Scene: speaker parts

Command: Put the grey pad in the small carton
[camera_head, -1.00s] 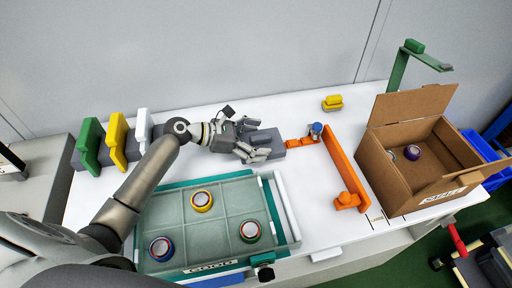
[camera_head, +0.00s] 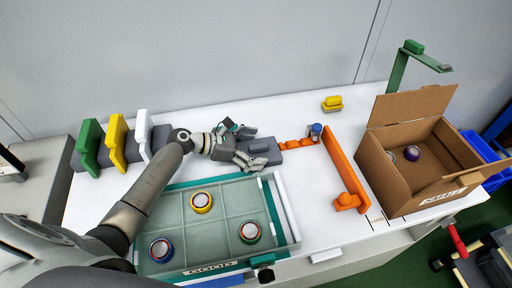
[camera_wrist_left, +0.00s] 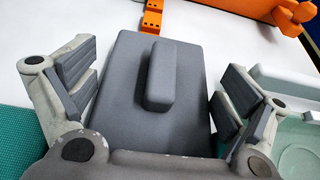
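The grey pad (camera_head: 264,152) is a flat dark grey slab with a raised rounded bar on top. It lies on the white table, left of the orange strip. In the left wrist view the pad (camera_wrist_left: 128,112) fills the middle. My left gripper (camera_head: 243,146) is open at the pad's left end. Its fingers (camera_wrist_left: 160,75) stand on either side of the pad, with a gap to each edge. The small carton (camera_head: 398,178) is an open brown box at the right of the table, with a purple-ringed part and another round part inside. My right gripper is not in view.
An orange rail (camera_head: 342,165) stands between the pad and the carton. Green, yellow (camera_head: 117,143) and white upright pieces stand at left. A yellow block (camera_head: 332,103) lies at the back.

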